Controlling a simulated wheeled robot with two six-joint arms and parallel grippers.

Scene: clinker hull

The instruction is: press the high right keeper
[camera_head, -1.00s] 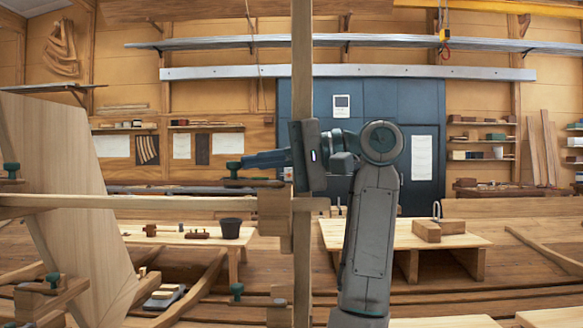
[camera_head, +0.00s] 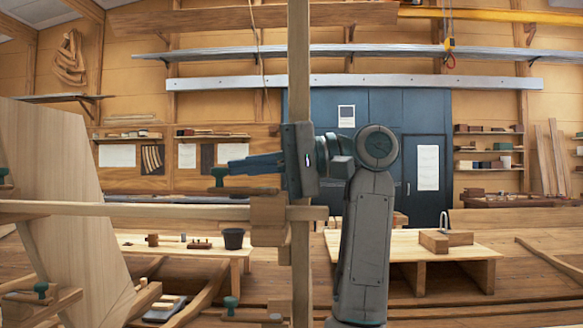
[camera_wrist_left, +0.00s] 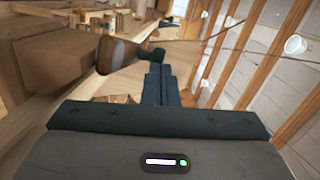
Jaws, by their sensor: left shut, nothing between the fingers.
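The high right keeper is a dark green knob (camera_head: 219,177) on a short wooden arm (camera_head: 248,191), beside the upright post (camera_head: 299,240). My left gripper (camera_head: 235,163) is shut and empty. Its blue-grey fingers point left, just above the wooden arm, with their tips close to the knob. In the left wrist view the knob (camera_wrist_left: 152,56) lies just past the shut fingers (camera_wrist_left: 158,85); I cannot tell whether they touch. Other green keepers are the low right one (camera_head: 231,304), the low left one (camera_head: 41,289) and the high left one (camera_head: 3,175). My right gripper is out of view.
A long horizontal batten (camera_head: 130,209) runs just below the keeper to the post. A big plank panel (camera_head: 60,190) stands at the left. Behind are a low bench with a black bucket (camera_head: 233,238) and a table with a wooden block (camera_head: 447,240).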

